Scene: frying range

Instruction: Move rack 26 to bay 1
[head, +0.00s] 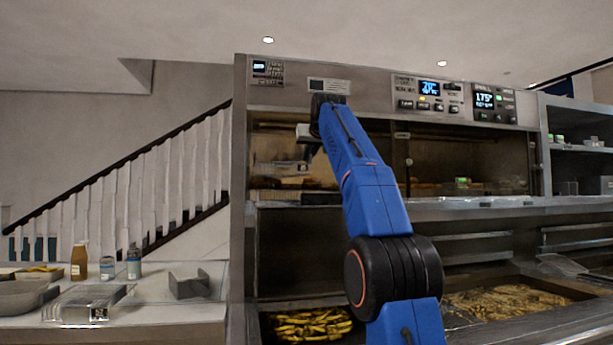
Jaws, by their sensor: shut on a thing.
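My blue arm reaches up to the left compartment of the frying range's upper cabinet (243,150). My gripper (306,140) is at the compartment's opening, small and partly hidden by my own wrist. It is shut on a rack (285,172), which shows below and left of it in the compartment's mouth. The grip itself is not clear, and I cannot read a number on the rack. No bay number is readable either.
Control panels with lit displays (440,90) run along the cabinet top. Fryer wells with fries (305,325) lie below, more fries (505,300) at right. A counter (150,320) at left holds bottles (107,268), trays and a grey holder (188,284). Shelves stand at right.

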